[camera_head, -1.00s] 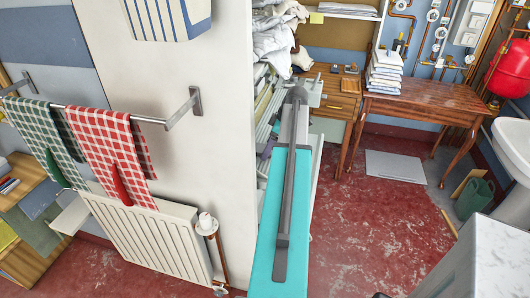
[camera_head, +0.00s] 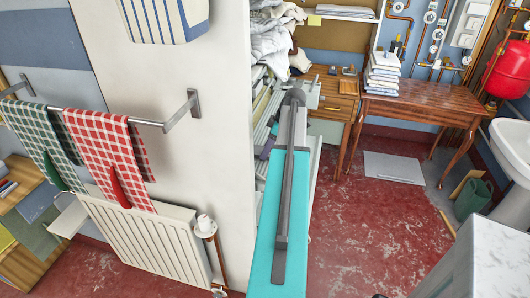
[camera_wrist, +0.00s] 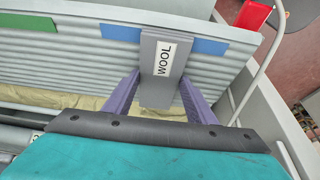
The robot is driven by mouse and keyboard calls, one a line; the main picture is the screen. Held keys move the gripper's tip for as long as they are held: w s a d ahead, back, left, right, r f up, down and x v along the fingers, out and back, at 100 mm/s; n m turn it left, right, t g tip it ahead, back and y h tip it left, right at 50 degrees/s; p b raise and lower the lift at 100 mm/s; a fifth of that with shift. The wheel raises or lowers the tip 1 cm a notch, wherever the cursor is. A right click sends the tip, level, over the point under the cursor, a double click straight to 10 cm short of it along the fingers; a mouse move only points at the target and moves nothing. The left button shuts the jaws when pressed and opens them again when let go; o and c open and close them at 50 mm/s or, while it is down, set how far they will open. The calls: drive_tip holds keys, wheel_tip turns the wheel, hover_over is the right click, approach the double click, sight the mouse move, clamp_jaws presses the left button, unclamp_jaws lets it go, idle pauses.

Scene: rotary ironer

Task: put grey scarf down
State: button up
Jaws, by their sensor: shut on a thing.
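In the wrist view, my gripper (camera_wrist: 160,80) has its two purple fingers on either side of a flat, straight-edged grey piece, the grey scarf (camera_wrist: 160,98) by its colour and place. It bears a white label reading WOOL. It is held in front of a light grey ribbed panel (camera_wrist: 60,60), over a blue strip (camera_wrist: 208,46) on that panel. I cannot tell whether it touches anything below. In the head view, my arm reaches toward the rack beside the white wall.
A green strip (camera_wrist: 27,22) marks the panel further left. Beige cloth (camera_wrist: 70,98) lies below the panel. A thin white rod (camera_wrist: 262,60) and a grey side wall stand close at right.

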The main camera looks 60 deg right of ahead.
drive_tip(key=shift+r, duration=0.1)
wheel_tip(320, 180, up, 10)
drive_tip(key=b, duration=0.2)
idle(0.5)
idle(0.5)
drive_tip(key=shift+s, duration=0.1)
